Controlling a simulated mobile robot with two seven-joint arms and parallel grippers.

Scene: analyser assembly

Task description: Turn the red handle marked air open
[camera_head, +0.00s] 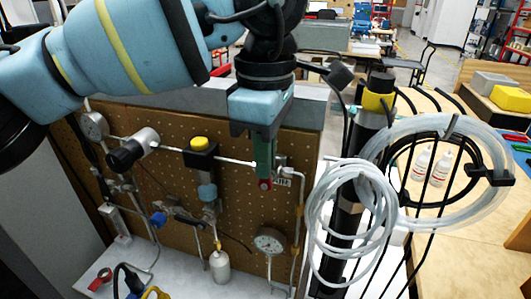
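The red handle (265,184) is a small red part on the pipework at the right side of the brown pegboard panel (240,220). Only a little of it shows below my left gripper's fingers. A small white label (283,182) with dark lettering is just to its right, partly covered. My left gripper (264,172) points down in front of the panel, its green fingers at the handle. The fingers are seen edge-on and overlap, so their gap and any contact with the handle cannot be made out. My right gripper is not in view.
Pipes, a valve block with a yellow cap (199,143), a black knob (125,155) and gauges (270,241) crowd the panel. Coiled clear hoses (350,215) hang on a dark stand close on the right. A wooden table (465,215) stands beyond them.

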